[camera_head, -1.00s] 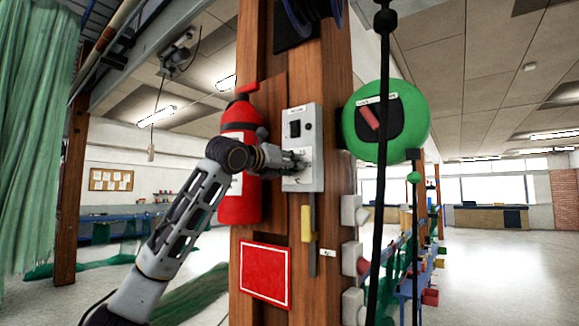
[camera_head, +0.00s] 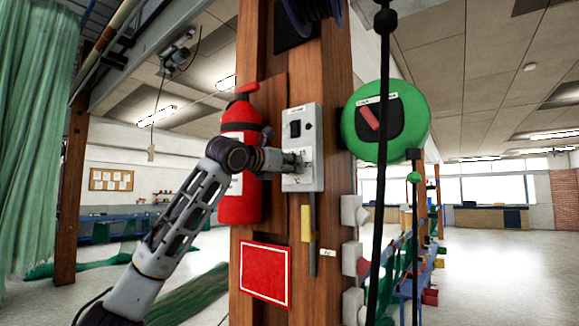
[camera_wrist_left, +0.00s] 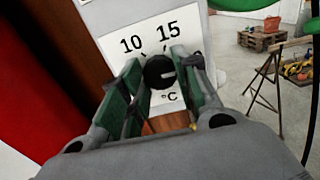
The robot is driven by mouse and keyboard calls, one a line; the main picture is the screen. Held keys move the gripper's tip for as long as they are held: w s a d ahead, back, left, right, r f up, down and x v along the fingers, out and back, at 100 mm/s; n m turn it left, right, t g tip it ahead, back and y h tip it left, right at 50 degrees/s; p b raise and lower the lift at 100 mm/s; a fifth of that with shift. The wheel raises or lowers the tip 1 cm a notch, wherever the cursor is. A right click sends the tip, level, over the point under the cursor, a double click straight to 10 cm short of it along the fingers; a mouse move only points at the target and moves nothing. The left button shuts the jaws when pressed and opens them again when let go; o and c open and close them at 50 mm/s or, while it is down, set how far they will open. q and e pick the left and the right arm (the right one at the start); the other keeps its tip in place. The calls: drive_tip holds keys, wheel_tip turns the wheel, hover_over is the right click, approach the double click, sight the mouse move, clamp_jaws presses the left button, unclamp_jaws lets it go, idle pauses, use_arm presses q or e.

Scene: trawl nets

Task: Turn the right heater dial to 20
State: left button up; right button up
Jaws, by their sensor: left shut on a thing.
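The heater control is a grey box (camera_head: 303,118) on the wooden post, with a dark switch above and a white dial plate below. In the left wrist view, the black dial (camera_wrist_left: 160,71) sits on the white plate (camera_wrist_left: 117,38) marked 10, 15 and °C. A further number at the right is mostly hidden by a finger. A pale pointer line on the dial points to the right, toward that side. My left gripper (camera_head: 298,161) is at the plate, its green-padded fingers (camera_wrist_left: 160,85) shut on the dial from both sides. My right gripper is not in view.
A red fire extinguisher (camera_head: 239,205) hangs just left of the box, close behind my left wrist. A green round reel (camera_head: 412,112) and a dark hanging rope (camera_head: 382,200) are to the right. A red sign (camera_head: 265,273) is below.

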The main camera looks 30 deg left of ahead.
use_arm(q)
drive_tip(key=shift+w+d+f, duration=0.1)
drive_tip(key=shift+f, duration=0.1)
drive_tip(key=o, duration=1.1)
drive_tip(key=shift+r, duration=0.1)
drive_tip(key=shift+s+a, duration=0.2)
drive_tip(key=shift+s, duration=1.8)
drive_tip(key=shift+s+a, duration=0.15)
drive_tip(key=shift+s, duration=1.9)
drive_tip(key=shift+s+a, duration=0.2)
drive_tip(key=shift+s, duration=1.8)
